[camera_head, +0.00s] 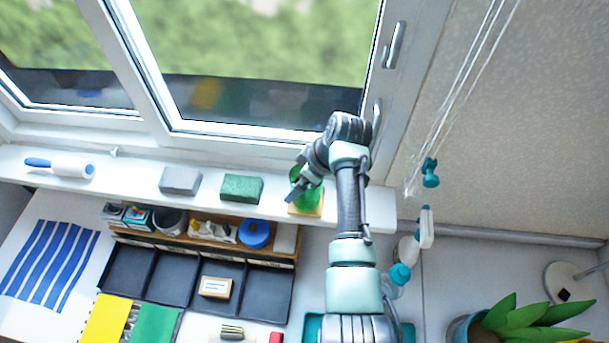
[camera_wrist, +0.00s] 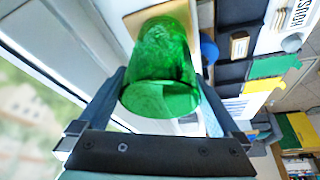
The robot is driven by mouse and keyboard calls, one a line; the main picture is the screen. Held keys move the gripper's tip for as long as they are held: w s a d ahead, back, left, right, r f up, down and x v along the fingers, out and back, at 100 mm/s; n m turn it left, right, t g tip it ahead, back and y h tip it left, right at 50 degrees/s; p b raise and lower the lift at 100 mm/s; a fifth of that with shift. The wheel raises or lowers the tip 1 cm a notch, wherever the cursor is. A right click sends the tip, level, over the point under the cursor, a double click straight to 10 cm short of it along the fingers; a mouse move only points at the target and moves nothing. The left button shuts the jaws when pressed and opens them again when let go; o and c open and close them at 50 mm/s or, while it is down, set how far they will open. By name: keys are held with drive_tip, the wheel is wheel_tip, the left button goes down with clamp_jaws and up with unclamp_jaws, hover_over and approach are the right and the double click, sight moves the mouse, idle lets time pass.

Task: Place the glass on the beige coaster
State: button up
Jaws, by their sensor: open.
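A green glass (camera_head: 303,188) stands upright on the beige coaster (camera_head: 304,210) near the right end of the white window sill. In the wrist view, the glass (camera_wrist: 164,62) is between the fingers, with the beige coaster (camera_wrist: 138,18) beyond it. My gripper (camera_head: 296,187) is open around the glass; it also shows in the wrist view (camera_wrist: 165,88), with one finger on each side. My gripper and wrist hide part of the glass in the head view. Whether the fingers touch it I cannot tell.
A grey block (camera_head: 180,181) and a green block (camera_head: 241,189) lie on the sill left of the glass. A lint roller (camera_head: 60,168) lies farther left. The window frame (camera_head: 240,131) rises behind. A black tray (camera_head: 196,280) lies below the sill.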

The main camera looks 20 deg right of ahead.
drive_tip(key=b+v, duration=0.1)
drive_tip(key=v, duration=1.1)
drive_tip(key=shift+r+b, duration=0.15)
drive_tip(key=shift+b, duration=0.2)
drive_tip(key=w+a+r+m+t+h, duration=0.2)
drive_tip(key=a+r+m+t, duration=0.3)
drive_tip(key=r, duration=0.5)
drive_tip(key=w+a+r+m+t+h, duration=0.1)
drive_tip(key=w+a+r+m+t, duration=0.15)
drive_tip(key=a+r+t, duration=0.55)
drive_tip(key=s+r+t, duration=0.3)
drive_tip(key=s+r, duration=0.2)
drive_tip(key=r, duration=0.6)
drive_tip(key=s+r+m+t, duration=0.1)
drive_tip(key=s+r+t, duration=0.3)
drive_tip(key=r, duration=0.6)
drive_tip(key=s+r+t, duration=0.4)
drive_tip(key=s+r, duration=0.2)
drive_tip(key=r, duration=0.5)
drive_tip(key=shift+s+a+r+b, duration=0.2)
drive_tip(key=shift+a+r+b, duration=0.1)
drive_tip(key=shift+a+b, duration=0.15)
drive_tip(key=shift+m, duration=0.25)
